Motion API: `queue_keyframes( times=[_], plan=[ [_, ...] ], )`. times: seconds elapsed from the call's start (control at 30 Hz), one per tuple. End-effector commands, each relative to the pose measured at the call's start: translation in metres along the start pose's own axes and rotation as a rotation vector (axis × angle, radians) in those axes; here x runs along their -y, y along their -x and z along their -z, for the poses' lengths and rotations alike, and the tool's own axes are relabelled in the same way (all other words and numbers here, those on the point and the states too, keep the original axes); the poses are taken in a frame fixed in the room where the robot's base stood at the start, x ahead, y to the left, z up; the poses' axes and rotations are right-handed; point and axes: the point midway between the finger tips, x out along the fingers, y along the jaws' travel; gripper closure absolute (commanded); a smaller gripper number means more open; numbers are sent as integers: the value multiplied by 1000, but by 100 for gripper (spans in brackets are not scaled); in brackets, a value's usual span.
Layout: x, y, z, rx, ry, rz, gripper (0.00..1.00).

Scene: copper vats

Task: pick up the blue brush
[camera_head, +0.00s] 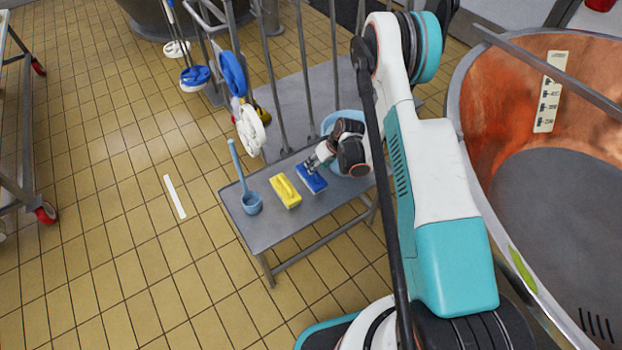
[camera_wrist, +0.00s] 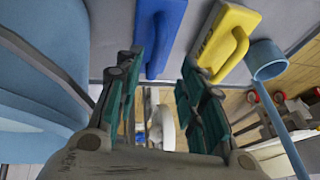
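The blue brush (camera_head: 314,181) lies on a grey metal bench (camera_head: 268,229), to the right of a yellow brush (camera_head: 286,191). My gripper (camera_head: 309,165) is just above the blue brush and hides part of it. In the wrist view my gripper (camera_wrist: 158,68) has its two fingers spread, with nothing held between them. The blue brush (camera_wrist: 163,22) shows at the top of that view, and its handle reaches down to between the fingertips. I cannot tell whether the fingers touch it.
The yellow brush also shows in the wrist view (camera_wrist: 232,32). A light blue bucket (camera_head: 330,122) is close behind my gripper. Upright metal bars (camera_head: 275,90) line the back. A copper vat (camera_head: 500,85) is at right.

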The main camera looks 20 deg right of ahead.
Motion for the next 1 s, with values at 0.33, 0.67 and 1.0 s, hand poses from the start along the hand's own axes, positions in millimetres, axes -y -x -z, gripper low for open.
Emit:
queue_keyframes(
  times=[0.33,0.67,1.0],
  plan=[
    [-6,-45,-1,0,1,0,64],
    [-5,-50,0,0,0,0,70],
    [-5,-49,0,0,0,0,100]
  ],
)
